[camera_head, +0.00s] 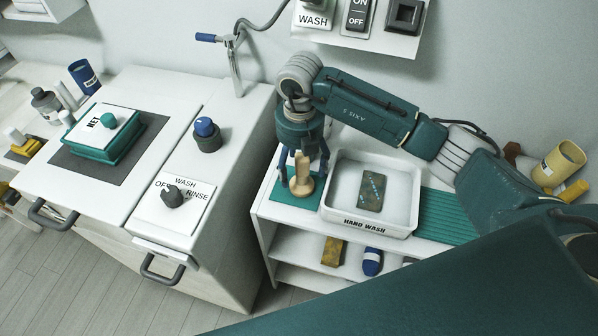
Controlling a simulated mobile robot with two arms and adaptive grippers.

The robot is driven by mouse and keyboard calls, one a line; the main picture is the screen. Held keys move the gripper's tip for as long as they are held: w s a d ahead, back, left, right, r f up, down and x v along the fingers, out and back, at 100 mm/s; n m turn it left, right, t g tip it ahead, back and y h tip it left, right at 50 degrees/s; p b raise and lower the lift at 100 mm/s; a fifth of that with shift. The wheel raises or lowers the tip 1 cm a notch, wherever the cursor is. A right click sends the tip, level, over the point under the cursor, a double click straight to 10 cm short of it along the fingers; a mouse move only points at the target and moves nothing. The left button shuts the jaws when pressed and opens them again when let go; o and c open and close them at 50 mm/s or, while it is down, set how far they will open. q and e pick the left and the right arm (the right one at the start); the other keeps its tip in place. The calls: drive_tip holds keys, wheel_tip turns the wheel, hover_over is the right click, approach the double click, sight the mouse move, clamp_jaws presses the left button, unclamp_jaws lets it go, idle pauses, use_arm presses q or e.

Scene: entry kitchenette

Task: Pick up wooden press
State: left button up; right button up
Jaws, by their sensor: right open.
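The wooden press (301,177) is a pale turned wood piece with a round base and a narrower upright handle. It stands upright on a green mat (310,202) at the left end of the white shelf top. My right gripper (302,176) points down over it, with blue fingers apart on either side of the handle. The gripper's palm is just above the press. I cannot tell whether the fingers touch it. My left gripper is not in view.
A white "HAND WASH" tray (368,226) holding a patterned block (371,191) stands right beside the press. A white washing cabinet (230,150) is at the left. The green ribbed mat (445,217) right of the tray is clear. Several items lie on the shelf below.

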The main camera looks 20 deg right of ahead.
sight(299, 178)
drive_tip(key=f, duration=0.1)
drive_tip(key=f+p, duration=0.1)
drive_tip(key=f, duration=0.1)
drive_tip(key=shift+s+a+f, duration=0.2)
drive_tip(key=shift+s+f, duration=0.1)
drive_tip(key=shift+f, duration=0.45)
drive_tip(key=shift+c, duration=0.5)
drive_tip(key=c, duration=1.7)
